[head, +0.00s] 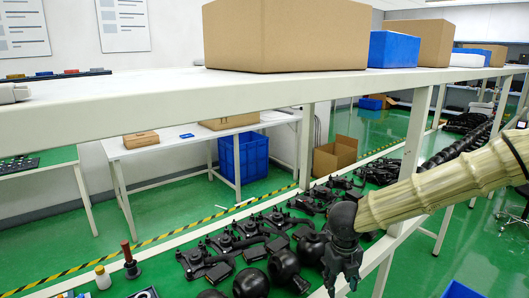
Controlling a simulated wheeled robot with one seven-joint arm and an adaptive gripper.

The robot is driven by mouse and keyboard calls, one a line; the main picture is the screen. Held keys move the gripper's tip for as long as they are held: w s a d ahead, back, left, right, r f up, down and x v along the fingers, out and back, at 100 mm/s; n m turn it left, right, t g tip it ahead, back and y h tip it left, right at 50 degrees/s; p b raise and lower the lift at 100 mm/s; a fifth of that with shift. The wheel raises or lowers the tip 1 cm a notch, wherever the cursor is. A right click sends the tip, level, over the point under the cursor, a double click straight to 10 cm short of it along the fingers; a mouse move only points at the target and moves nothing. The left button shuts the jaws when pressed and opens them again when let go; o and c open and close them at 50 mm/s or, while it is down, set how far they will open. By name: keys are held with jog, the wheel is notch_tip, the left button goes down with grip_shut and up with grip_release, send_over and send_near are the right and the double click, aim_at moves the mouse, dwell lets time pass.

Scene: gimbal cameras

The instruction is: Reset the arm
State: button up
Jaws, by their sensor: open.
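My gripper (343,277) is at the lower right of the head view, at the end of my pale ribbed arm. It points downward, with its dark fingers apart and nothing seen between them. It is in front of the white shelf frame and appears near the black parts on the lower level. Whether it touches any of them cannot be told.
A white upper shelf (150,105) crosses the view, bearing a large cardboard box (287,36) and a blue bin (394,49). A white post (415,135) stands close to my arm. Several black robot parts (284,270) crowd the lower level.

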jog(key=s+d+f+n+t+h, duration=0.1)
jog(key=s+d+f+n, duration=0.1)
jog(key=s+f+n, duration=0.55)
jog(key=s+d+f+n+t+h, duration=0.1)
jog(key=s+f+n, duration=0.2)
jog(key=f+n, duration=0.85)
jog(key=s+f+n+g+y, duration=0.1)
jog(key=s+f+n, duration=0.6)
jog(key=s, duration=0.5)
jog(key=s+f+n+g+y, duration=0.2)
jog(key=s+f+n, duration=0.5)
jog(key=s, duration=0.5)
jog(key=shift+a+f, duration=0.2)
jog(key=shift+a, duration=0.1)
